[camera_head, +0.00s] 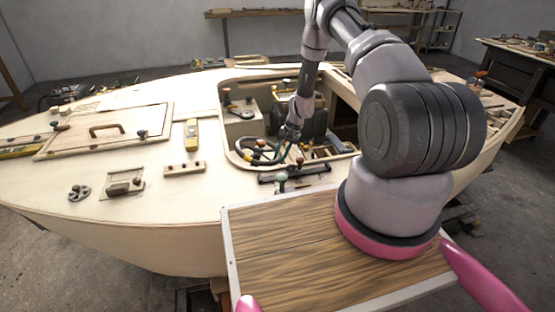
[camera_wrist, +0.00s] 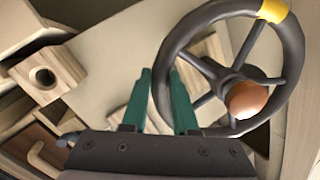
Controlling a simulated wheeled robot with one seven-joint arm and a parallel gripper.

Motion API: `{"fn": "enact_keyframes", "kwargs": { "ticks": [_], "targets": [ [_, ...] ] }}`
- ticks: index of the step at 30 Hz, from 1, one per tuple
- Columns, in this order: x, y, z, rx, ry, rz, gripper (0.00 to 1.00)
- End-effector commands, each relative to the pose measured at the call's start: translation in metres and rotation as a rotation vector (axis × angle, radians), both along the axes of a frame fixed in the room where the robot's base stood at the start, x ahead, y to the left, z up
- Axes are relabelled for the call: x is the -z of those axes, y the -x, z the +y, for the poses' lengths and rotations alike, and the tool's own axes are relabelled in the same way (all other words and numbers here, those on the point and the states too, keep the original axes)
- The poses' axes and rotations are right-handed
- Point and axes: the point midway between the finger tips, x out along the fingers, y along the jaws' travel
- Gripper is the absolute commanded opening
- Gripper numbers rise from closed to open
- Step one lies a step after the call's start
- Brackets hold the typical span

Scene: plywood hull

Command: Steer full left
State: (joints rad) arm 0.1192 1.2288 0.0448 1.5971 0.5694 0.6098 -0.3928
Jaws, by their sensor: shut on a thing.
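The steering wheel (camera_wrist: 296,48) has a dark rim, dark spokes, a yellow band (camera_wrist: 273,10) at the upper right of the rim and an orange-brown knob (camera_wrist: 247,99) near its middle. In the wrist view, my gripper (camera_wrist: 161,76) has its green fingers on either side of the left part of the rim, shut on it. In the head view my gripper (camera_head: 284,147) reaches down into the cockpit at the wheel. Arm and fingers hide part of the wheel there.
The wheel sits in a cockpit recess of a pale plywood boat deck (camera_head: 150,210). A hatch with a handle (camera_head: 106,130), a yellow tool (camera_head: 191,134) and small deck fittings lie to the left. A lever panel (camera_head: 295,175) is in front. A bench (camera_head: 520,65) stands at the right.

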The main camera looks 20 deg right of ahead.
Motion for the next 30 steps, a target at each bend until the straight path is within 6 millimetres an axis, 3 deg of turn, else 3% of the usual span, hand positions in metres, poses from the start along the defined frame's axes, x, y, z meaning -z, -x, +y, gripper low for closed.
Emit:
{"fn": "enact_keyframes", "kwargs": {
  "ticks": [12, 30],
  "targets": [
    [0.003, -0.024, -0.011, -0.268, 0.000, -0.089, 0.00],
    [0.003, -0.033, -0.013, -0.352, 0.003, -0.117, 0.00]
  ]
}}
